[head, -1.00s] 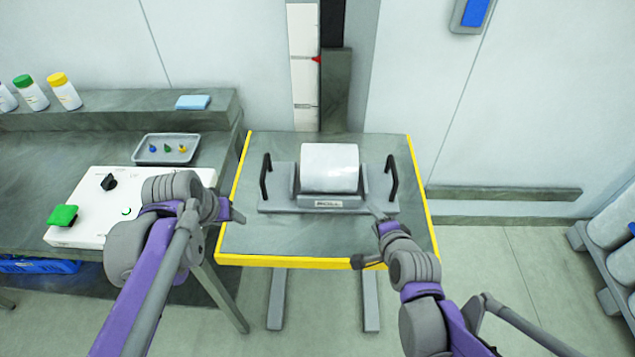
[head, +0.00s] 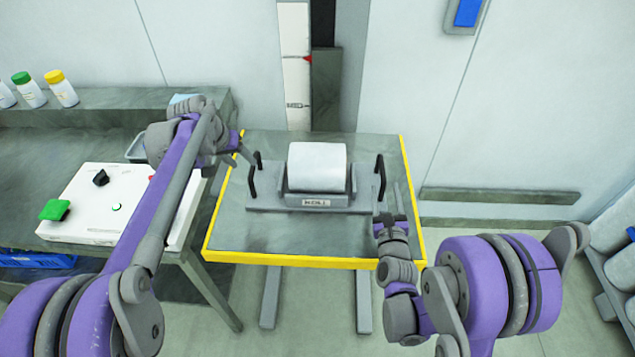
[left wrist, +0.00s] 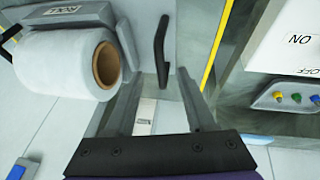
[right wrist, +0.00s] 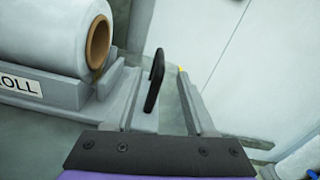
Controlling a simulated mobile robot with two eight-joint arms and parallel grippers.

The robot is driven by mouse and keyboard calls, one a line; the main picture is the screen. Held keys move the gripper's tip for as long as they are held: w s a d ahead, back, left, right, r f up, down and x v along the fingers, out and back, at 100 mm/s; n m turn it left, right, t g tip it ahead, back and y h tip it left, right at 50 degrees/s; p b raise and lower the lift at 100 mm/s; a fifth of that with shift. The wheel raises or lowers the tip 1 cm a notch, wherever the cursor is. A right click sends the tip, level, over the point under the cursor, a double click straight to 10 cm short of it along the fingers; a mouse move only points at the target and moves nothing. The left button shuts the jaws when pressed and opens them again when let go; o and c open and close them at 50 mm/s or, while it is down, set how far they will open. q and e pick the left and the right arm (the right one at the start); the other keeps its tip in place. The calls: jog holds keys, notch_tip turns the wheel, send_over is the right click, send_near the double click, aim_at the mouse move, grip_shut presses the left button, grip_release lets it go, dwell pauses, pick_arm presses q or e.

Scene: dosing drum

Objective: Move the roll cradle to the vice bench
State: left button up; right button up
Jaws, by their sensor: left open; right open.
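The roll cradle (head: 270,200) is a grey tray labelled ROLL holding a white roll (head: 318,166). It stands on a yellow-edged table (head: 280,238) and has a black handle at each end. My left gripper (head: 248,158) is open beside the left handle (head: 253,174); in the left wrist view that handle (left wrist: 162,50) shows ahead, between the open fingers. My right gripper (head: 388,202) is open near the right handle (head: 380,178); in the right wrist view that handle (right wrist: 154,82) stands between the open fingers. Neither gripper visibly holds a handle.
A grey bench on the left carries a white control box (head: 100,205) with a green button (head: 55,210), plus bottles (head: 62,88) on a rear ledge. A small tray (head: 136,148) is partly hidden by my left arm.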

pick_arm(q)
send_near(258, 184)
jog(key=w+f, duration=0.1)
jog(key=w+d+f, duration=0.1)
jog(key=f, duration=0.1)
jog(key=w+d+f, duration=0.1)
jog(key=shift+w+d+f, duration=0.1)
jog(key=shift+w+f, duration=0.1)
jog(key=shift+f, duration=0.05)
pick_arm(e)
jog(key=w, duration=1)
jog(key=shift+w+d, duration=0.35)
jog(key=shift+w, duration=0.05)
pick_arm(q)
jog(key=shift+c, duration=0.2)
grip_shut()
pick_arm(e)
grip_shut()
pick_arm(q)
jog(key=shift+r, duration=0.1)
pick_arm(e)
jog(key=shift+r, duration=0.1)
